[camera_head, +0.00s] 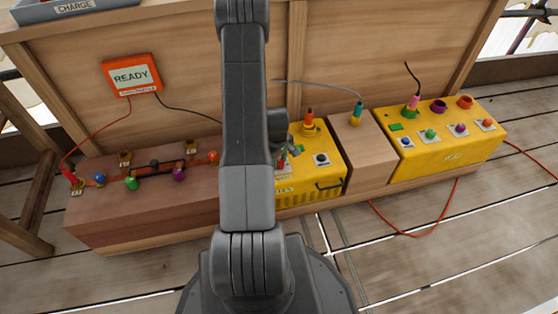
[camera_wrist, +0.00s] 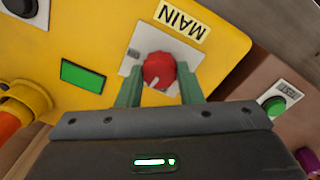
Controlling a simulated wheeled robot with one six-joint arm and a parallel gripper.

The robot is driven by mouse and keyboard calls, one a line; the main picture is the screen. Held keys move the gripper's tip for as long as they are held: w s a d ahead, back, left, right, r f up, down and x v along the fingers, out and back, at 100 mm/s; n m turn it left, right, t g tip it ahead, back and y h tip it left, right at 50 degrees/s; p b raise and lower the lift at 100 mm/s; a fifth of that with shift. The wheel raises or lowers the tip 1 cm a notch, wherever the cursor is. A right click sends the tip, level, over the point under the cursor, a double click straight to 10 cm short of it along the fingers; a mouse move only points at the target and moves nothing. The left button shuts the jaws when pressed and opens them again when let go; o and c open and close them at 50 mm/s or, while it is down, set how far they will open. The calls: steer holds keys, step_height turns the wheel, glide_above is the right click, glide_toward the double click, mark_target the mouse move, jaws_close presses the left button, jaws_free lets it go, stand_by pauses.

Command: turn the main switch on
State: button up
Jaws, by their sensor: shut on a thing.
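The main switch is a red round knob (camera_wrist: 158,70) on a white plate beside the label MAIN (camera_wrist: 181,20), on a yellow box (camera_head: 300,192). A pale mark shows on the knob's edge nearest my gripper. My gripper (camera_wrist: 159,84) has its two green fingers on either side of the knob, shut on it. In the head view the knob (camera_head: 281,163) shows small beside my arm, which hides part of the yellow box. A green rectangle (camera_wrist: 83,77) is on the same panel.
An orange READY display (camera_head: 131,75) is on the wooden wall at left. A wooden box (camera_head: 90,222) with coloured knobs and cables stands at left. A second yellow box (camera_head: 440,160) stands at right. A TEST button (camera_wrist: 273,106) is near my right finger.

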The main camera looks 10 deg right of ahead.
steer(key=m+b, duration=0.1)
steer(key=m, duration=0.3)
steer(key=shift+b, duration=0.3)
steer(key=m+b, duration=0.1)
steer(key=m, duration=0.3)
steer(key=shift+w+m, duration=0.1)
steer(key=shift+m, duration=0.3)
steer(key=m+b, duration=0.1)
steer(key=m, duration=0.2)
steer(key=shift+m+g, duration=0.3)
steer(key=shift+d+m, duration=0.1)
steer(key=shift+m, duration=1.9)
steer(key=o, duration=1)
steer(key=shift+r, duration=0.1)
steer(key=r+p, duration=0.1)
steer(key=r, duration=0.3)
steer(key=r+p, duration=0.2)
steer(key=r, duration=0.3)
steer(key=r+p, duration=0.1)
steer(key=r, duration=0.3)
steer(key=shift+w+a+r, duration=0.2)
steer(key=shift+w+r, duration=0.05)
steer(key=shift+r, duration=0.1)
